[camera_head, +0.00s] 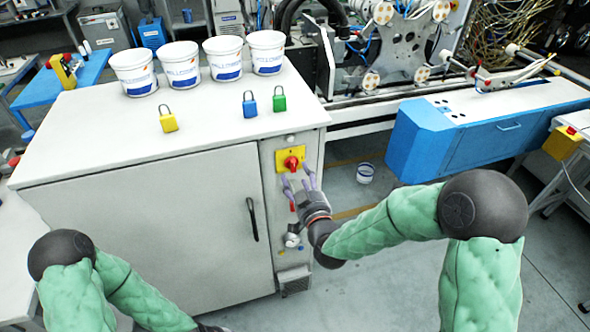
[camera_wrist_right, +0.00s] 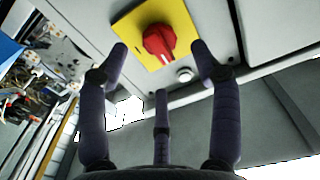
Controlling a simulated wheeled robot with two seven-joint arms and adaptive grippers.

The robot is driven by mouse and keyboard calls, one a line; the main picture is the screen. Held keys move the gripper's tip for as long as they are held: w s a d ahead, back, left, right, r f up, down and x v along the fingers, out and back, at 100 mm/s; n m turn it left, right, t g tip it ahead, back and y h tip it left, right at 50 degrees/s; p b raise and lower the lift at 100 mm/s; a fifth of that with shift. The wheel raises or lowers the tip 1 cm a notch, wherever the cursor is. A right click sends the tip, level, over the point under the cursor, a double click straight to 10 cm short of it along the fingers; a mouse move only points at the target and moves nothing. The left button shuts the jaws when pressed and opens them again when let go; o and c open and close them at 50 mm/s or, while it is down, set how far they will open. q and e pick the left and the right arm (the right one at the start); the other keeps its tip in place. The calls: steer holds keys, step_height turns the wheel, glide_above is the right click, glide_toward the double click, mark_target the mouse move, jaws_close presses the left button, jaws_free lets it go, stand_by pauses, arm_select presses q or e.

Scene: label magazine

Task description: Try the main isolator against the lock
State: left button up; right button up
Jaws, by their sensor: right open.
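The main isolator is a red rotary knob (camera_head: 291,162) on a yellow plate (camera_head: 283,155) on the front of the grey cabinet. My right gripper (camera_head: 299,180) is just below it with purple fingers spread. In the right wrist view, the red knob (camera_wrist_right: 158,44) lies beyond and between the open fingertips (camera_wrist_right: 160,60), with no contact visible. I cannot make out a lock on the knob. Yellow (camera_head: 168,119), blue (camera_head: 250,105) and green (camera_head: 279,99) padlocks stand on the cabinet top. My left gripper is out of view; only its arm shows at bottom left.
Several white buckets (camera_head: 181,65) stand along the back of the cabinet top (camera_head: 100,135). A black door handle (camera_head: 252,219) is left of the isolator panel.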

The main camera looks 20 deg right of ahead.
steer(key=s, duration=0.7)
steer(key=shift+d, duration=0.15)
